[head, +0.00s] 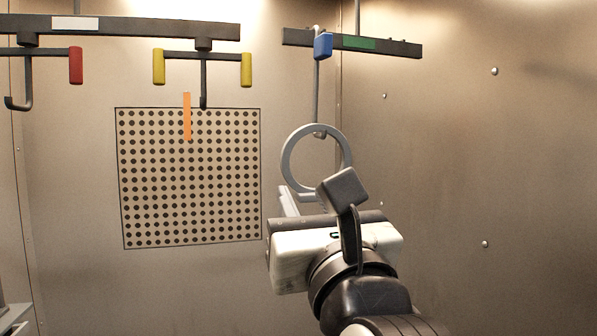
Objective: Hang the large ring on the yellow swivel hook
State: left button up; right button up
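The yellow swivel hook (203,82) hangs from the left overhead bar, with a yellow block at each end of its crosspiece. Its dark stem reaches down in front of a perforated panel, and no ring is on it. The large grey ring (286,150) is upright at the lower end of the blue-marked hook (316,90); the hook tip shows inside the ring's top. My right gripper is not in view.
The left overhead bar (120,27) also carries a red-marked hook (27,85) at the far left. A separate bar (395,47) carries the blue-marked hook. An orange strip (187,117) hangs before the perforated panel (190,190). The right wall (470,150) is bare except for bolts.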

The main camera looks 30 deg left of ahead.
aim_at(285, 163)
pick_arm(q)
jog(key=p+x, duration=0.3)
jog(key=x, duration=0.8)
jog(key=shift+a+r+p, duration=0.1)
jog(key=shift+a+p, duration=0.05)
jog(key=shift+p, duration=0.2)
grip_shut()
